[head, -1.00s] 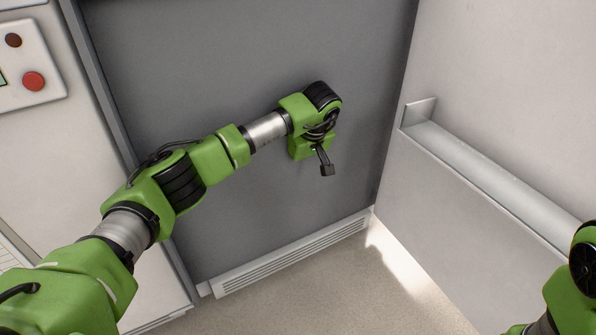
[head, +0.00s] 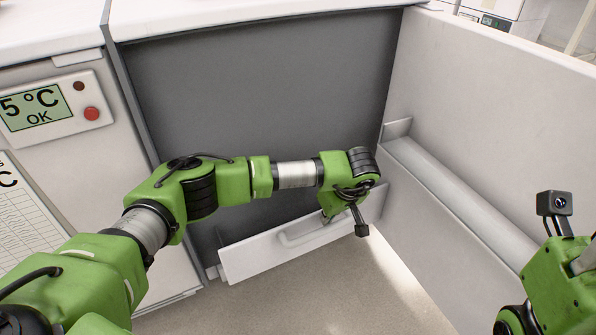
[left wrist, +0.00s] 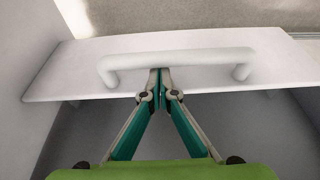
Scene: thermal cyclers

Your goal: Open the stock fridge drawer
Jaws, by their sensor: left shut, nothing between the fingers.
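A white panel (head: 255,258) with a white bar handle (head: 305,236) is low at the foot of the dark grey front. Both also show in the left wrist view, the panel (left wrist: 60,78) lying across the upper half and the handle (left wrist: 195,61) along it. My left gripper (head: 327,214) is over the panel's right part, partly hidden by its own wrist. In the left wrist view its fingertips (left wrist: 160,72) meet at the handle's middle, shut with nothing between them. I cannot tell whether they touch the bar. My right arm shows at the right edge; its fingers are out of view.
The dark grey front (head: 265,90) rises behind my left arm. A temperature display (head: 38,107) reading 5 °C OK is on the white cabinet at left. A long white wall with a rail (head: 440,195) closes in the right side. Bare floor (head: 300,300) lies in front.

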